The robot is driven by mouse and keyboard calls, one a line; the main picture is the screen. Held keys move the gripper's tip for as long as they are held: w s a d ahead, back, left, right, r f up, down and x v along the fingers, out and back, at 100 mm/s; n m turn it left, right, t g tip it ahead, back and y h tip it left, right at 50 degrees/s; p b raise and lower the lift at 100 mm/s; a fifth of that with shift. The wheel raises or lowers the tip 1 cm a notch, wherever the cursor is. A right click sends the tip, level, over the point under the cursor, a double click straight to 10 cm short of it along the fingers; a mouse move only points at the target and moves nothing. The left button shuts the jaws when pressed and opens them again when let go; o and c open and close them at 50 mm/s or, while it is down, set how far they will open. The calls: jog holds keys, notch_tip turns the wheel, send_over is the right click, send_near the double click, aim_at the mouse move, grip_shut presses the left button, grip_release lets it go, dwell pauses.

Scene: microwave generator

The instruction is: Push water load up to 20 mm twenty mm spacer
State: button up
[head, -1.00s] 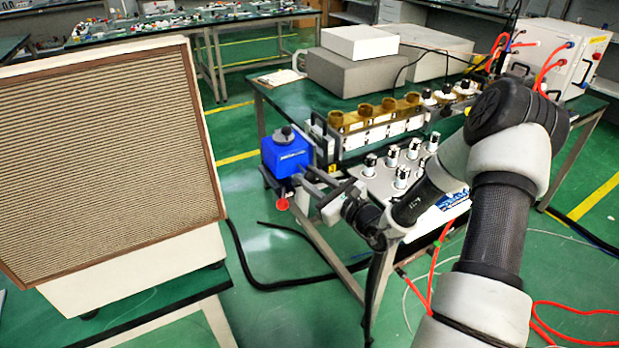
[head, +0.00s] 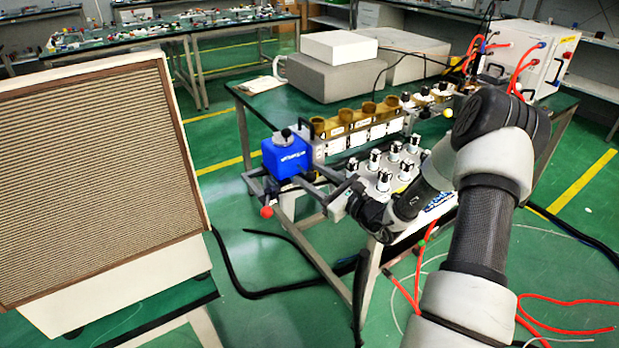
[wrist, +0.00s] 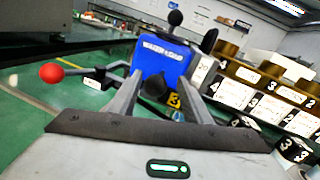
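The water load (head: 285,157) is a blue box with a dark knob on top, at the left end of the waveguide row in the head view. In the wrist view the blue water load (wrist: 160,58) shows its label and a black knob facing me. My gripper (head: 308,180) is open. Its two fingers (wrist: 158,82) are apart and point at the box, one on each side of that black knob. Whether they touch it is unclear. Brown-topped, numbered white spacers (head: 355,142) stand right of the box.
A red ball knob (head: 267,212) sticks out low on the left of the load. A large ribbed panel (head: 95,180) stands at left. Green floor (head: 225,215) lies open between.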

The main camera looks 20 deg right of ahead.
jog(key=shift+a, duration=0.15)
jog(key=shift+s, duration=0.2)
jog(key=p+v, duration=0.2)
jog(key=v, duration=1.5)
